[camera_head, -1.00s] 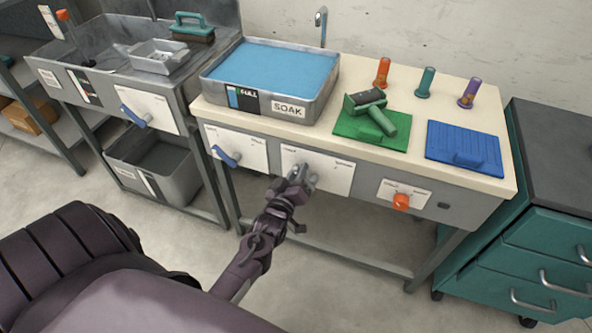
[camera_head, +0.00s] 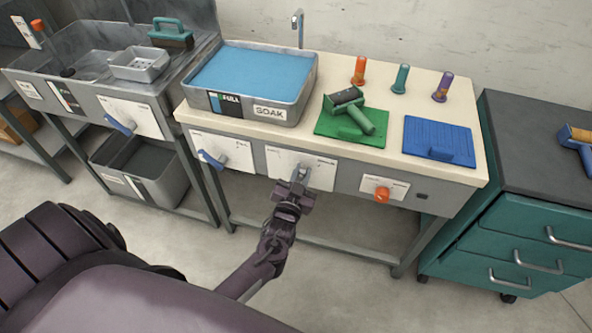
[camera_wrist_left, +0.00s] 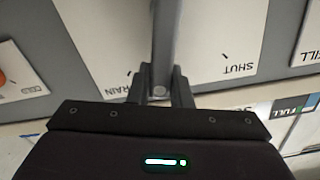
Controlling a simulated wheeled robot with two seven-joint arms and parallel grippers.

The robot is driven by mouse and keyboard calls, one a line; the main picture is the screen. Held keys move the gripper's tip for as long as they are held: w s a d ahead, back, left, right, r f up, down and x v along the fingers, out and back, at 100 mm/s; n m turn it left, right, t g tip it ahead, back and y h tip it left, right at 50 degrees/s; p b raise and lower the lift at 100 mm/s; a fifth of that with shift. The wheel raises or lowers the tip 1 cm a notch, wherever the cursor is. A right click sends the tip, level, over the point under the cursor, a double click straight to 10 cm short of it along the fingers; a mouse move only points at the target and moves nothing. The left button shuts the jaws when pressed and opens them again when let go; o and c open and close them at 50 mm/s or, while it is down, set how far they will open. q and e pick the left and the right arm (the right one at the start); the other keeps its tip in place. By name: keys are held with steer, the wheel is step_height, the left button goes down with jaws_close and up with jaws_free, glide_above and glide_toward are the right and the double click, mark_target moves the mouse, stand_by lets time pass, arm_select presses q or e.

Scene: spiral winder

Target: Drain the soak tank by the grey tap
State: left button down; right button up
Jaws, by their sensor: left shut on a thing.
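The soak tank (camera_head: 307,92) is a grey metal tray of blue liquid on the bench top, with a SOAK label and a FULL gauge strip on its front. The grey tap (camera_head: 303,173) is a lever on a white plate on the bench front below it. My left gripper (camera_head: 297,186) is shut on the tap's lever. In the left wrist view the lever (camera_wrist_left: 166,40) runs between the fingers (camera_wrist_left: 160,82), lying between the upside-down SHUT and DRAIN marks. My right gripper is not in view.
A blue lever (camera_head: 212,160) is left of the grey tap and an orange knob (camera_head: 382,194) is right of it. A green mat (camera_head: 335,127), a blue mat (camera_head: 438,132) and several coloured pegs occupy the bench's right part. A teal drawer cabinet (camera_head: 510,232) stands at right.

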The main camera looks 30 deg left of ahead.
arm_select(q)
steer(key=shift+d+f+m, duration=0.35)
steer(key=shift+d+m, duration=0.25)
steer(key=shift+m, duration=0.6)
steer(key=c, duration=1.3)
jaws_free()
steer(key=shift+w, duration=0.1)
steer(key=v, duration=0.7)
steer(key=shift+s+d, duration=0.15)
steer(key=shift+s, duration=0.25)
